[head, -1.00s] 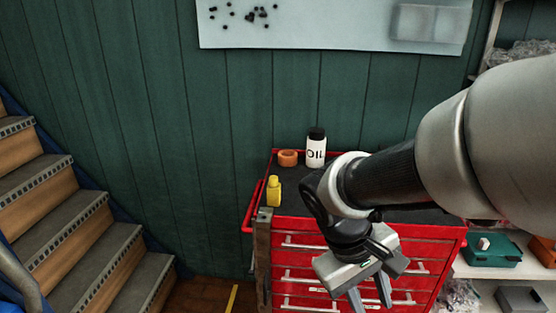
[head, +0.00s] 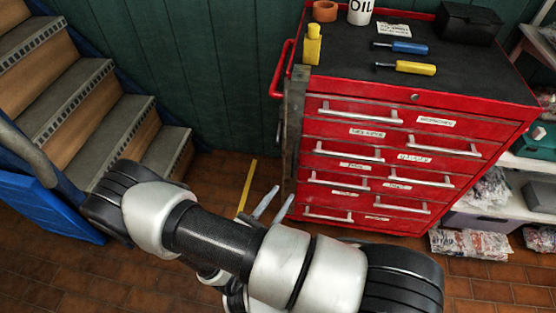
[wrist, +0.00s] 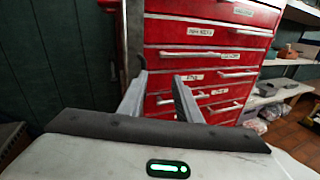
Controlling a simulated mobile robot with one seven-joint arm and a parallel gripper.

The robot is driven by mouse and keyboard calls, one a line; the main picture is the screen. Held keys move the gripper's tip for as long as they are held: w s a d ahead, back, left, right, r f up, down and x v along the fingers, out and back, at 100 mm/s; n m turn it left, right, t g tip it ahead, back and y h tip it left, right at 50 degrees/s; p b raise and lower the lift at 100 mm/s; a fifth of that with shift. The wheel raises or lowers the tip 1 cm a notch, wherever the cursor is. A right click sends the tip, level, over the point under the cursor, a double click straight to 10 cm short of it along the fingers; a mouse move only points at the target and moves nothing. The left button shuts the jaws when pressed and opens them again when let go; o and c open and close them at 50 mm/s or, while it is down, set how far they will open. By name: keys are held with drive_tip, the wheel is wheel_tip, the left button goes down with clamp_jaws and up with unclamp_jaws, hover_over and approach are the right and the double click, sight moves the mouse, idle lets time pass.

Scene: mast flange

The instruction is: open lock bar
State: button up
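The lock bar (head: 294,125) is a dark, worn upright bar along the left front edge of the red tool cabinet (head: 395,150). It looks upright against the cabinet, and its lower part is near my fingertips. My gripper (head: 275,203) is low in front of the cabinet's lower left corner, with its two fingers apart and nothing seen between them. In the wrist view, my gripper (wrist: 160,80) points at the drawers, and the lock bar (wrist: 134,40) rises behind the left fingertip. I cannot tell whether that finger touches it. My arm hides the gripper body in the head view.
Stairs (head: 85,95) and a blue panel (head: 45,205) stand at left. A yellow strip (head: 246,188) lies near the floor by my gripper. A red side handle (head: 282,70) juts from the cabinet's left. Shelves (head: 525,165) stand at right. Brick floor is open in front.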

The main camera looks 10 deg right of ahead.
sight(293, 164)
wheel_tip(293, 164, down, 4)
drive_tip(key=a+n+t+y, duration=0.2)
drive_tip(key=n, duration=0.1)
drive_tip(key=x, duration=0.6)
drive_tip(key=b+x, duration=0.1)
drive_tip(key=x, duration=1)
drive_tip(key=shift+w+d+f, duration=0.25)
drive_tip(key=shift+d, duration=0.05)
clamp_jaws()
